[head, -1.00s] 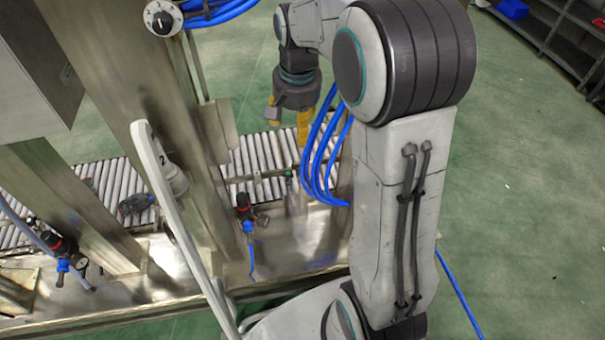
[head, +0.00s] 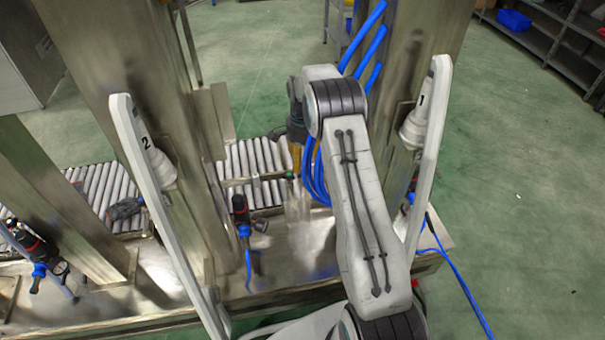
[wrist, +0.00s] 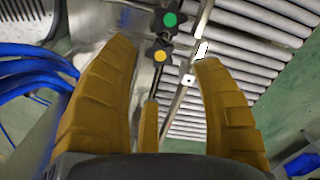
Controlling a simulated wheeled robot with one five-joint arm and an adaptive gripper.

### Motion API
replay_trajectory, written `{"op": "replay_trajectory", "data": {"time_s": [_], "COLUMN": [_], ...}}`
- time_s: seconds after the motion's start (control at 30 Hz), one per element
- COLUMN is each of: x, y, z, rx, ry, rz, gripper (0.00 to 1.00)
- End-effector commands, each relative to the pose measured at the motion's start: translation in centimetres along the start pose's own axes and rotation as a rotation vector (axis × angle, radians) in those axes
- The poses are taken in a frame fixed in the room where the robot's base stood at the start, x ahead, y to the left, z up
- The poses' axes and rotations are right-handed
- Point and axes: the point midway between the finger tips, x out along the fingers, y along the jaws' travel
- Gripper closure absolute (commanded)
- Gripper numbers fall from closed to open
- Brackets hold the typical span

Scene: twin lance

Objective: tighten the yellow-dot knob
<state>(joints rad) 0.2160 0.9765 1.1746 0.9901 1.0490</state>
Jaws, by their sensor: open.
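The yellow-dot knob (wrist: 160,55) is a dark star-shaped knob in the wrist view, just left of a metal bar. A similar knob with a green dot (wrist: 170,20) sits just above it in that picture. My gripper (wrist: 166,56) is open, with one yellow ribbed finger on each side of the yellow-dot knob in the picture. No contact is visible, and I cannot tell the remaining depth. In the head view, my gripper (head: 296,156) points down over the roller conveyor (head: 255,158), partly hidden by my arm. The yellow-dot knob cannot be made out there.
Steel posts stand left (head: 150,75) and right (head: 425,65) of my arm. Blue hoses (head: 363,45) run close to my arm; blue hoses (wrist: 35,65) also show left in the wrist view. A gauge valve (head: 243,213) stands left of my gripper.

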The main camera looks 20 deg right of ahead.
Motion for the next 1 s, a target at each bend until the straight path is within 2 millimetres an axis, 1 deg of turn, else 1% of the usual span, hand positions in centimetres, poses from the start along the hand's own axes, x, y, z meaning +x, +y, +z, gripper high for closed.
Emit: {"op": "replay_trajectory", "data": {"time_s": [0.03,0.2,0.4,0.6,0.9,0.93,1.0], "x": [0.8,3.0,5.0,5.9,6.0,6.0,6.0], "y": [0.1,0.1,0.1,0.1,0.1,0.1,0.1], "z": [0.0,0.1,0.1,0.1,0.1,0.1,0.1], "rx": [0.0,-0.001,-0.002,-0.002,-0.002,-0.002,-0.002], "ry": [-0.002,-0.002,-0.001,0.0,0.0,0.0,0.0], "rz": [0.003,0.003,0.002,0.001,0.001,0.001,0.001], "gripper": [0.41,0.41,0.41,0.41,0.41,0.38,0.44]}}
